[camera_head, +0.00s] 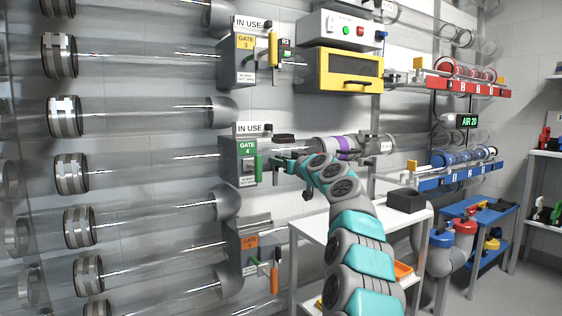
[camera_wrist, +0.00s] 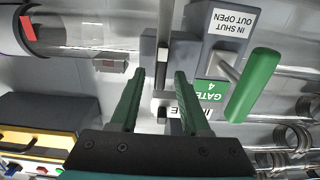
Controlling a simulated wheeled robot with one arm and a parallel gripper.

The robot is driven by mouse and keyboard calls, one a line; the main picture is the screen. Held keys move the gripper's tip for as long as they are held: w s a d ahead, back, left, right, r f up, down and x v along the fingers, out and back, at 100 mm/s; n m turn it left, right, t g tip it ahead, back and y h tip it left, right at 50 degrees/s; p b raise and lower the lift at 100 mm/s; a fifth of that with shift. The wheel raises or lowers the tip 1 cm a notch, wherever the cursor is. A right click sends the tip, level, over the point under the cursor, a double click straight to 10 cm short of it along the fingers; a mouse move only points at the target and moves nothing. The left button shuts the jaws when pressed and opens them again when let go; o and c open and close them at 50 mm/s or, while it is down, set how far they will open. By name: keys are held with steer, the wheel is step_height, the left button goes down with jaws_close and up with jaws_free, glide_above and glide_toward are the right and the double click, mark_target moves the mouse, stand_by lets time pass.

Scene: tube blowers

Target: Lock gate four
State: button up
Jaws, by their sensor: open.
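The gate 4 box (camera_head: 239,158) is grey with a green label and an "IN SHUT OUT OPEN" plate, under an "IN USE" sign (camera_head: 252,128). Its green handle (camera_head: 258,167) sits close to the box; in the wrist view the handle (camera_wrist: 253,85) is on a short metal stem, right of my fingers. My gripper (camera_wrist: 160,76) is open, its green fingers apart. A narrow grey bracket with a slot (camera_wrist: 163,82) shows between and beyond the fingers; contact cannot be told. In the head view my gripper (camera_head: 280,163) is just right of the handle, partly hidden by my wrist.
The gate 3 box (camera_head: 239,60) with a yellow handle (camera_head: 273,49) is above. An orange-labelled box (camera_head: 249,247) with an orange handle is below. A clear tube with a purple band (camera_head: 344,144) lies behind my wrist. A white table (camera_head: 315,228) stands below.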

steer(key=shift+c, duration=0.3)
jaws_close()
stand_by(1.0)
